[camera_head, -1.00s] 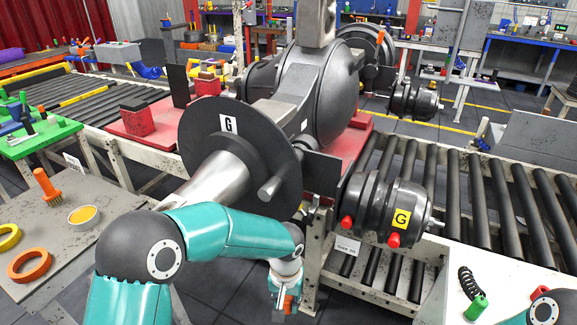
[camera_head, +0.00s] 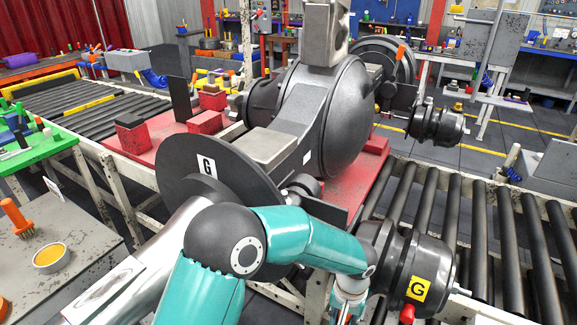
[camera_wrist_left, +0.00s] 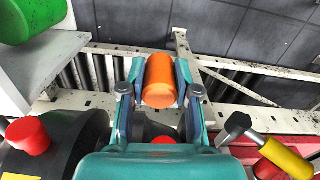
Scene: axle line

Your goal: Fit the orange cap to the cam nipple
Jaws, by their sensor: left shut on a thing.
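The orange cap (camera_wrist_left: 160,82) is a short cylinder between the two fingers of my left gripper (camera_wrist_left: 155,85) in the left wrist view. The gripper is shut on it, above the floor and frame rails. In the head view my left gripper (camera_head: 347,311) is at the bottom edge, in front of the black brake chamber (camera_head: 432,265) with the yellow G label; the cap is barely visible there. The axle with its large black disc (camera_head: 205,170) lies behind my arm. I cannot make out the cam nipple. My right gripper is not in view.
A red cap (camera_wrist_left: 28,135) sits on the chamber, left of the gripper in the wrist view. A grey lever with a yellow sleeve (camera_wrist_left: 285,158) is at right. A green cylinder (camera_wrist_left: 30,18) is at upper left by a white table edge (camera_wrist_left: 45,62). Rollers (camera_head: 480,235) run at right.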

